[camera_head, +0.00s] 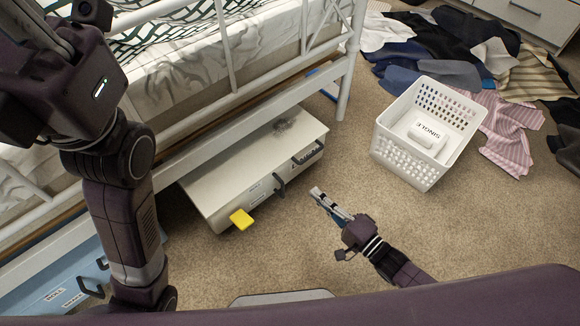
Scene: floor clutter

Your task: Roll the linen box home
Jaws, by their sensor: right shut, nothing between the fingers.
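A cream box (247,160) sticks out from under the bed onto the carpet; I take it as the linen box, though its labels are too small to read. Its front has two dark handles, and a yellow tag (241,219) is at its near corner. My right gripper (318,193) is shut and empty, just right of the box front and apart from the handle (280,185). My left arm rises on the left in front of the bed; its fingers are not in view.
A blue box (60,285) with labels is at lower left under the bed. A white basket (393,160) holding a white item marked "SINGLE" stands on the right. Clothes (505,130) lie scattered behind and beside it. A bed post (349,65) stands near the box. Carpet in front is clear.

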